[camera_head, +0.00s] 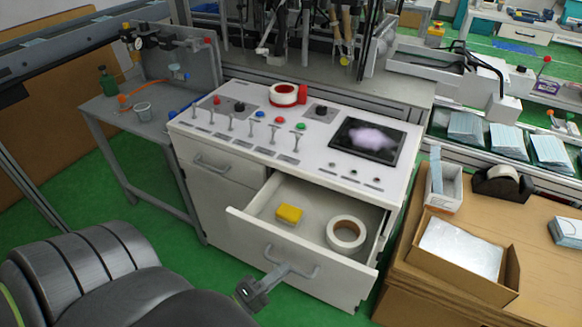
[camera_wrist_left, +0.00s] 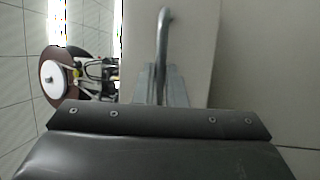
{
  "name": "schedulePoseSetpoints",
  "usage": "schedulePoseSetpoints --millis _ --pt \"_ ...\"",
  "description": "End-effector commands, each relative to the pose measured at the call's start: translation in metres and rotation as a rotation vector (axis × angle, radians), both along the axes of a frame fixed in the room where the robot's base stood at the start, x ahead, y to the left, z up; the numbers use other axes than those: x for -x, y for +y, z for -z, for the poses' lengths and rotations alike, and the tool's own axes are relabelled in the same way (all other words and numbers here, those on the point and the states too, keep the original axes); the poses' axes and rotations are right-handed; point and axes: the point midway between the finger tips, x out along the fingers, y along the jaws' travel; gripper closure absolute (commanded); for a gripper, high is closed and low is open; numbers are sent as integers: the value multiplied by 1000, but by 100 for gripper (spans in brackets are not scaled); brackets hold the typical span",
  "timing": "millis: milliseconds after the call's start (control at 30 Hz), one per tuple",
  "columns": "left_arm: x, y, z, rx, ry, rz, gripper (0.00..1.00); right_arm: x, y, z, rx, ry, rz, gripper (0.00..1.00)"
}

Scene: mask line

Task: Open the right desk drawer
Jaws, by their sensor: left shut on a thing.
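The right desk drawer (camera_head: 300,256) of the white control desk is pulled well out, and its inside shows. A yellow block (camera_head: 289,213) and a white tape roll (camera_head: 345,233) lie in it. In the left wrist view the handle (camera_wrist_left: 164,40) runs up from between the fingers (camera_wrist_left: 160,85), against the pale drawer front. The gripper body hides part of the fingers there. My right gripper is in neither view.
The left desk drawer (camera_head: 215,170) is shut. A grey side table (camera_head: 110,106) stands left of the desk. A cardboard box stack with an open carton (camera_head: 462,252) stands close on the right. Green floor lies in front of the desk.

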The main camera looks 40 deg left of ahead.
Motion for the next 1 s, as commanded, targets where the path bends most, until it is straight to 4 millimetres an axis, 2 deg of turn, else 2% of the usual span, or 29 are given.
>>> schedulePoseSetpoints --millis 100,233,700,733,900,1000 --pt "15 -4 -1 1 2 -1 100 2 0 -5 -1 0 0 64" --pt "24 -6 0 1 1 0 100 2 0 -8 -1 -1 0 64" --pt "29 -7 1 0 0 1 100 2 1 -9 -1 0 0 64" --pt "29 -7 1 0 0 1 88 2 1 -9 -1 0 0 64" --pt "29 -7 0 0 0 1 67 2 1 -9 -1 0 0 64" --pt "29 -7 0 0 0 1 67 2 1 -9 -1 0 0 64"
